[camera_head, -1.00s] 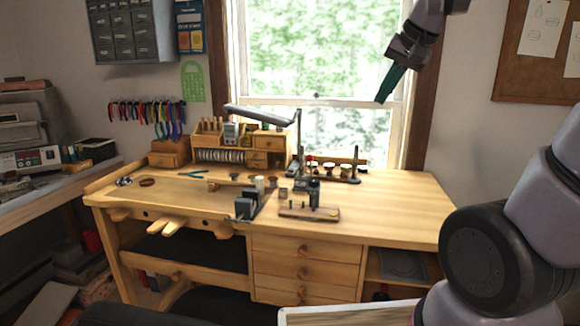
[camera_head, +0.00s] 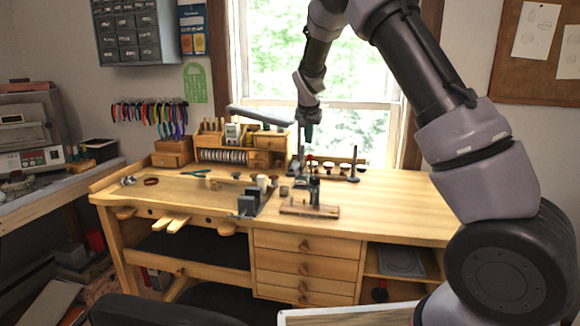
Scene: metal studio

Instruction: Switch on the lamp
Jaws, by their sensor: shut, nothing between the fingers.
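The lamp (camera_head: 262,115) stands at the back of the wooden workbench, with a long pale grey head reaching left over the small drawers. Its upright stem (camera_head: 300,148) is partly hidden by my gripper. My gripper (camera_head: 308,138) points down beside the right end of the lamp head, in front of the window. No switch can be made out, and the lamp head shows no clear glow.
The workbench (camera_head: 400,205) has a clear right side. A small dark press (camera_head: 315,190), a vise (camera_head: 248,203) and a tool rack (camera_head: 335,168) stand near the lamp.

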